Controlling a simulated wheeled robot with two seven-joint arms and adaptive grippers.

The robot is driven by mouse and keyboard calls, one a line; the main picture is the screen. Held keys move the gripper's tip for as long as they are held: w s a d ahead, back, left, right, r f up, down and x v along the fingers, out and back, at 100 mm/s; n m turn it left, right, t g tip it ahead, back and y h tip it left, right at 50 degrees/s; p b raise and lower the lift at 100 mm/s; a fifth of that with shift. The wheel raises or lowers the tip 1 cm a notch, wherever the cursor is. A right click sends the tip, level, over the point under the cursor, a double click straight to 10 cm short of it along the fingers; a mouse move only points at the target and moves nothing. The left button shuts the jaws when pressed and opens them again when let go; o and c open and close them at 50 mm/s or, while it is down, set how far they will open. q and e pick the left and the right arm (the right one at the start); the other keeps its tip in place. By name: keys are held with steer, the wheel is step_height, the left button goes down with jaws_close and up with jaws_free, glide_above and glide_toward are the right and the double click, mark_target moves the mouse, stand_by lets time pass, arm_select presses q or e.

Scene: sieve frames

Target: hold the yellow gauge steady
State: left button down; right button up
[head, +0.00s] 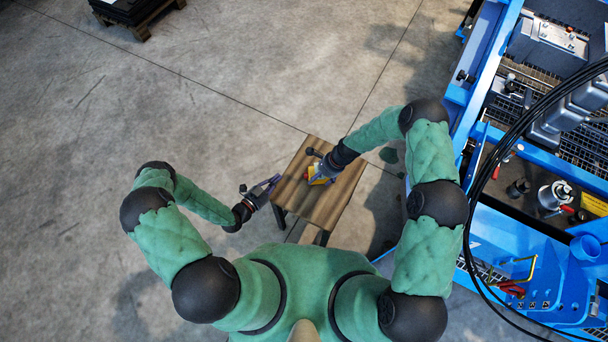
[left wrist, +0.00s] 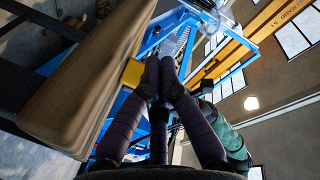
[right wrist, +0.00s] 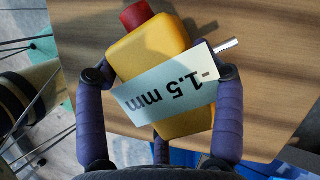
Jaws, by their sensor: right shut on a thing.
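The yellow gauge (right wrist: 155,50) has a red cap and a pale label reading "-1.5 mm". In the right wrist view it lies between the fingers of my right gripper (right wrist: 162,82), which is shut on it. In the head view the gauge (head: 316,178) shows at the wooden stool top, partly hidden by my right gripper (head: 321,173). My left gripper (head: 271,184) is at the left side of the stool, apart from the gauge. In the left wrist view its fingertips (left wrist: 160,75) come close together with nothing visible held; their opening is unclear.
The small wooden stool (head: 333,203) stands in front of me. A blue machine frame (head: 471,80) with black cables (head: 500,145) and loose parts fills the right side. A pallet (head: 139,20) lies at the top left. The concrete floor (head: 190,100) on the left is clear.

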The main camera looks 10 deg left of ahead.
arm_select(q)
steer(key=shift+w+d, duration=0.25)
steer(key=shift+d, duration=0.9)
steer(key=shift+w+d, duration=0.2)
steer(key=shift+d, duration=0.9)
steer(key=shift+w+d, duration=0.25)
steer(key=shift+d, duration=0.9)
arm_select(e)
steer(key=shift+s+f, duration=0.1)
steer(key=shift+s, duration=0.05)
arm_select(q)
steer(key=shift+w+d, duration=0.1)
steer(key=shift+d, duration=0.3)
steer(key=shift+w+d, duration=0.1)
steer(key=shift+d, duration=0.5)
steer(key=shift+a, duration=0.1)
steer(key=shift+s+a, duration=0.25)
steer(key=shift+a, duration=0.65)
steer(key=shift+a, duration=0.1)
steer(key=shift+s+a, duration=0.25)
steer(key=shift+a, duration=0.95)
steer(key=shift+s+a, duration=0.25)
steer(key=shift+a, duration=0.9)
